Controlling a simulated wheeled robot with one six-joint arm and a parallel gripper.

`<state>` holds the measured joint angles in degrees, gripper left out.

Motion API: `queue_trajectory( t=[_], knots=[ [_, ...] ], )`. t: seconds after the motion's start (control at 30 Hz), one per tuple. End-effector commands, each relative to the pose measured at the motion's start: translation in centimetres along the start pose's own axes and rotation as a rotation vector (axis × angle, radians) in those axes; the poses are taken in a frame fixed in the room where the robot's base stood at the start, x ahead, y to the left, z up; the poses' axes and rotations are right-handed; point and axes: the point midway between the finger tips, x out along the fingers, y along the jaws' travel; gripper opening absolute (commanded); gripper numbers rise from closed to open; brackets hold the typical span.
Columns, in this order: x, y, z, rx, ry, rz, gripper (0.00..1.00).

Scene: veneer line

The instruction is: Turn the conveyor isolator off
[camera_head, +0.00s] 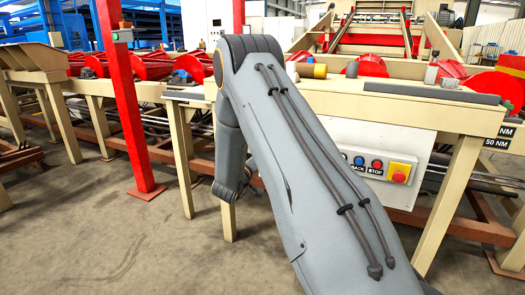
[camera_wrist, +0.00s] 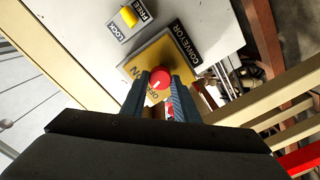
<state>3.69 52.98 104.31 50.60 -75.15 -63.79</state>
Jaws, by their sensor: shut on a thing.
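The conveyor isolator is a red round knob (camera_wrist: 160,77) on a yellow plate (camera_wrist: 185,50), with a dark CONVEYOR label (camera_wrist: 186,42) beside it. ON and OFF lettering shows on the plate near the knob, partly covered by my fingers. My gripper (camera_wrist: 160,86) has one finger on each side of the knob and is shut on it. A small pale mark shows on the knob, but which word it points to is hard to tell. In the head view my arm covers my gripper.
A yellow LOCK/FREE selector (camera_wrist: 129,15) sits near the isolator on the same pale panel. In the head view a white control box (camera_head: 345,140) carries BACK and STOP buttons and a red button on yellow (camera_head: 400,172). A red post (camera_head: 128,110) stands left; floor there is clear.

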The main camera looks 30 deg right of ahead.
Motion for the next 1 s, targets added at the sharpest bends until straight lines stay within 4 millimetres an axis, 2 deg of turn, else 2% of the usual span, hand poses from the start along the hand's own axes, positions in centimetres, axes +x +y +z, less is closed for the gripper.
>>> queue_trajectory(
  t=[0.5,1.0],
  knots=[
    [-0.05,0.06,0.33,-0.427,-0.007,0.000,0.05],
    [-0.02,-0.04,0.43,-0.579,-0.007,0.000,0.05]
  ],
)
